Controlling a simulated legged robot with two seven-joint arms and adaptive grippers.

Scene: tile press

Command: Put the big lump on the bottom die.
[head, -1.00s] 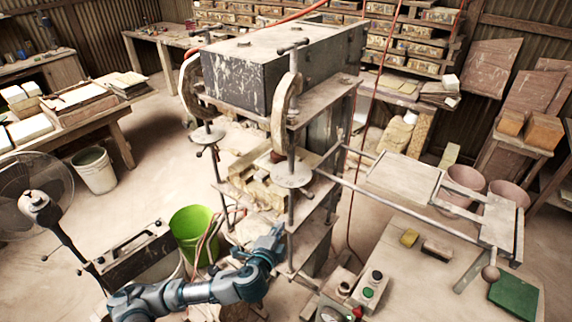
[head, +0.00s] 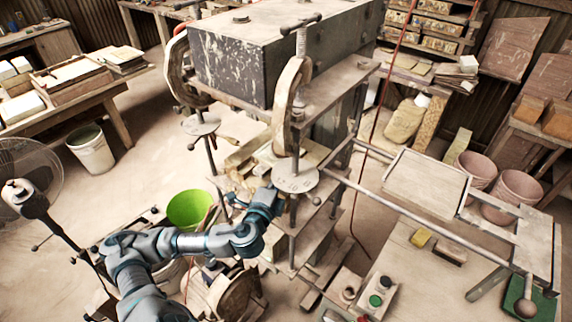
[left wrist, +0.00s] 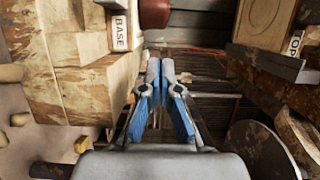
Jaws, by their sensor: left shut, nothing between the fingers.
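My left gripper (left wrist: 161,68) is shut and empty in the left wrist view. In the head view the left gripper (head: 268,200) is at the press (head: 308,86), in front of its lower frame and below the round clamp plate (head: 297,180). A tan block (left wrist: 75,75) beside a "BASE" label fills the left of the wrist view; I cannot tell if it is the bottom die. A part near a "TOP" label (left wrist: 296,42) is at the right. A rounded red-brown thing (left wrist: 155,12) is ahead of the fingertips, partly cut off. I cannot tell if it is the big lump. My right gripper is not in view.
A green bucket (head: 188,209) stands left of the press. A fan (head: 25,175) is at the far left. Slide rails reach right from the press.

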